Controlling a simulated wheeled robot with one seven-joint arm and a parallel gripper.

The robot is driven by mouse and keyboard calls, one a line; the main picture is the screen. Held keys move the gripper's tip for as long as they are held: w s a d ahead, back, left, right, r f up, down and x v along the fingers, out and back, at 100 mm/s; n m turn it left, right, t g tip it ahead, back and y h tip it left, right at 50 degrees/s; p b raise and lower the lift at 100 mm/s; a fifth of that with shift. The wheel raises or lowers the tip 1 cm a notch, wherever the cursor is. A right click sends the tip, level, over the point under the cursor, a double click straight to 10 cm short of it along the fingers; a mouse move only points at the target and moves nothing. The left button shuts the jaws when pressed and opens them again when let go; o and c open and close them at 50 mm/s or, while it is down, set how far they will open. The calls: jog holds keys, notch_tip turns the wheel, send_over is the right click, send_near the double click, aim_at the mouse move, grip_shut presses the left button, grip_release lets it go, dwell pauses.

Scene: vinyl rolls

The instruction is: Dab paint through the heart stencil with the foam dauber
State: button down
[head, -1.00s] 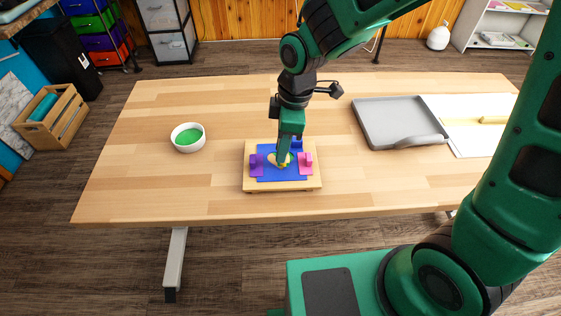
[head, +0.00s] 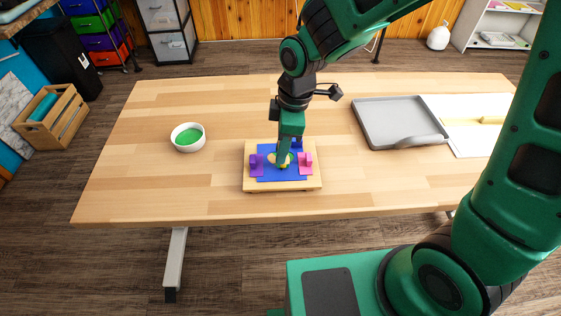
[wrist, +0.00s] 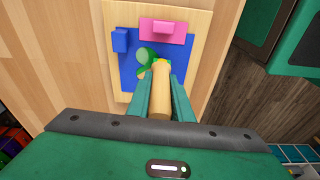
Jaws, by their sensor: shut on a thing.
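The blue stencil sheet (head: 266,175) lies on a light wooden board (head: 312,184) on the table, held by a purple clip (head: 256,165), a pink clip (head: 305,163) and a blue clip at the back. My gripper (head: 283,160) points down over the middle of the stencil. In the wrist view my gripper (wrist: 161,95) is shut on the tan handle of the foam dauber (wrist: 161,95). The dauber's tip is at or just above the stencil; contact cannot be told. Green paint (wrist: 146,57) shows in part of the stencil opening. The gripper hides the rest of the opening.
A white bowl of green paint (head: 188,138) stands left of the board. A grey tray (head: 375,130) and a white sheet (head: 470,140) with a tan roller-like object (head: 492,120) lie to the right. The table between is clear.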

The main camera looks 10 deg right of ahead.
jog(key=shift+r, duration=0.55)
jog(key=shift+a, duration=0.55)
jog(key=shift+f, duration=0.95)
jog(key=shift+r, duration=0.1)
jog(key=shift+r, duration=0.85)
